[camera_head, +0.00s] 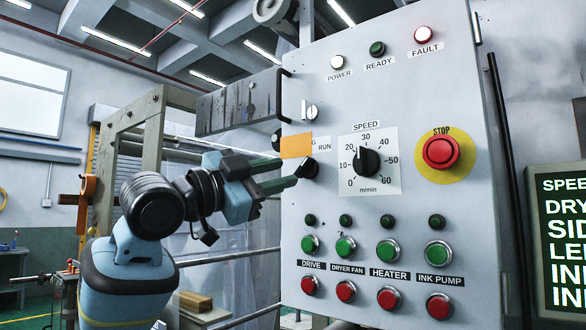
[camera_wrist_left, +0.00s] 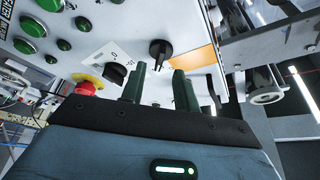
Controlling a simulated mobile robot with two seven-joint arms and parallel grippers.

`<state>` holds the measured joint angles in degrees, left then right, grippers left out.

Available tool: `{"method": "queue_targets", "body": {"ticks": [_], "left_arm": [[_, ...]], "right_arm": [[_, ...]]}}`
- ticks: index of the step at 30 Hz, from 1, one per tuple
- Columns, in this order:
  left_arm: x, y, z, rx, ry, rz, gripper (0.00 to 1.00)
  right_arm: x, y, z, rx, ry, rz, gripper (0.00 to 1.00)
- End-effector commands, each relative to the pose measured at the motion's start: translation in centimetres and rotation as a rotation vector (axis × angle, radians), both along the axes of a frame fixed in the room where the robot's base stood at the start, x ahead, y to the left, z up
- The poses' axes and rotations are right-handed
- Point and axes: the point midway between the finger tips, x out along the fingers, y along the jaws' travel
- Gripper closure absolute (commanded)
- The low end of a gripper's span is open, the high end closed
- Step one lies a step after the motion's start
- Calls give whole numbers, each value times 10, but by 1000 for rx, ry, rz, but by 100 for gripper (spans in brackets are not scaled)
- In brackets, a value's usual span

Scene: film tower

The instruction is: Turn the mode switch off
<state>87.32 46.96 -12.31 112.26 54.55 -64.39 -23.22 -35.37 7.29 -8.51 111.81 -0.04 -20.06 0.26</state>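The mode switch is a black rotary knob (camera_head: 308,169) on the grey control panel (camera_head: 460,110), below an orange tag and a "RUN" label; other position lettering is mostly covered. In the left wrist view the knob (camera_wrist_left: 160,51) shows just beyond and between the fingertips. My left gripper (camera_head: 288,172) comes in from the left, its green fingers pointing at the knob. It is open in the left wrist view (camera_wrist_left: 159,70), with a clear gap and nothing between the fingers. The fingers look close to the knob; I cannot tell whether they touch it. My right gripper is out of view.
The orange tag (camera_head: 296,146) hangs just above the fingers. The speed dial (camera_head: 367,161) and red stop button (camera_head: 440,152) lie to the right. Green and red push buttons (camera_head: 387,251) fill the lower panel. A keyed lock (camera_head: 309,110) sits above the tag.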

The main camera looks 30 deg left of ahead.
Motion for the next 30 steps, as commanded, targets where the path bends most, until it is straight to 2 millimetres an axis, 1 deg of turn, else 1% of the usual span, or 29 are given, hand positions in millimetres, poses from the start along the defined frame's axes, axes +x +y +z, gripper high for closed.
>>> {"method": "queue_targets", "body": {"ticks": [1, 3, 9, 14, 19, 20, 24, 27, 30], "left_arm": [[6, -3, 4, -2, -3, -2, 69], [15, -7, 6, 0, -1, -1, 69], [32, -13, 11, -1, -2, -1, 69], [37, -14, 11, 0, -1, 1, 69], [37, -14, 11, 0, -1, 1, 69], [37, -14, 11, 0, -1, 1, 70], [37, -14, 11, 0, -1, 1, 89], [37, -14, 11, 0, -1, 1, 100], [36, -14, 11, 0, -1, 1, 100]], "right_arm": [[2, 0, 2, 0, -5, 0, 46], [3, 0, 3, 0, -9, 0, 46], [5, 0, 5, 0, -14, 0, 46], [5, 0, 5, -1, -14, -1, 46], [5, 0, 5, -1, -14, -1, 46], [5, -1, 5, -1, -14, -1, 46], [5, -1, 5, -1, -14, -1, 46], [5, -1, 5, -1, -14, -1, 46], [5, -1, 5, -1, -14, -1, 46]]}}
